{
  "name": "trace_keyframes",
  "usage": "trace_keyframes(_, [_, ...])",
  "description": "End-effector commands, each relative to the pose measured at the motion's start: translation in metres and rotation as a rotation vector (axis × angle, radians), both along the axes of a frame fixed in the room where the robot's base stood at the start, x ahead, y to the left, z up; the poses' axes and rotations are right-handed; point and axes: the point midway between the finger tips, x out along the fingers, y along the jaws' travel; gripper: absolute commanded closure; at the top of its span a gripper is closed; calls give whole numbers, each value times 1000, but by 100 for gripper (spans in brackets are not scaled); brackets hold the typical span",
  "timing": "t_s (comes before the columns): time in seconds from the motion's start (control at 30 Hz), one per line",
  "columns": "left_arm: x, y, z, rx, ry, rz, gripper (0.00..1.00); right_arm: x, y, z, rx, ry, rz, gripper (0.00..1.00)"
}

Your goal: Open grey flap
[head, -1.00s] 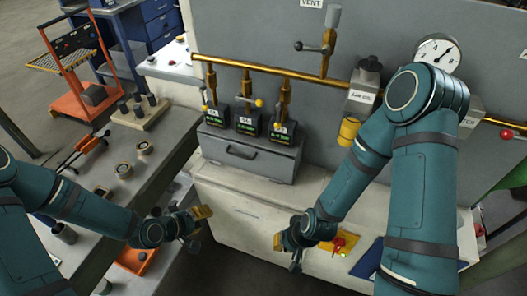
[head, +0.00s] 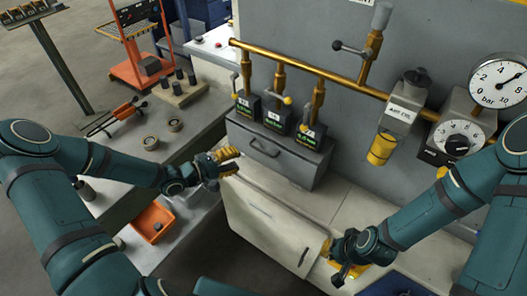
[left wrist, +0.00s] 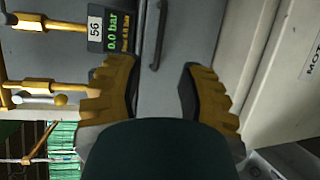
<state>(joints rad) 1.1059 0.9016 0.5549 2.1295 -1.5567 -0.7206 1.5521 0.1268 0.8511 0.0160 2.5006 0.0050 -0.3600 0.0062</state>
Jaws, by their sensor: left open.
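The grey flap (head: 265,148) is the front of a grey box under several small gauge displays in the head view. It has a dark bar handle (head: 262,150) and looks closed. My left gripper (head: 229,162) is open and empty, just left of and below the flap. In the left wrist view, the flap (left wrist: 178,40) and its handle (left wrist: 158,38) lie ahead of the open yellow fingers (left wrist: 160,85), apart from them. My right gripper (head: 340,262) is low on the right by the white cabinet; its fingers are partly hidden.
A brass pipe (head: 330,77) with valves runs above the box. A white cabinet (head: 270,222) stands below. At left, a grey bench holds rings, a block of dark cylinders (head: 178,88) and an orange tray (head: 153,222). A pressure gauge (head: 500,88) is at upper right.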

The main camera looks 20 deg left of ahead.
Motion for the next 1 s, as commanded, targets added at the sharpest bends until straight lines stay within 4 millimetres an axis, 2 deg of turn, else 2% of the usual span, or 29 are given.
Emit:
trace_keyframes(0.23, [36, -36, -10, -3, 1, -3, 61, -2, 0, -7, 0, 4, 3, 100])
trace_keyframes(0.5, [65, -61, -17, 0, 0, -1, 61, -3, 0, -10, 1, 7, 5, 100])
trace_keyframes(0.7, [73, -68, -18, 2, 1, 0, 61, -3, 0, -10, 2, 8, 5, 100])
trace_keyframes(0.97, [73, -68, -18, 2, 1, 0, 61, -3, 0, -10, 1, 8, 5, 100])
trace_keyframes(1.0, [73, -68, -18, 2, 1, 0, 69, -3, 0, -10, 1, 8, 5, 100])
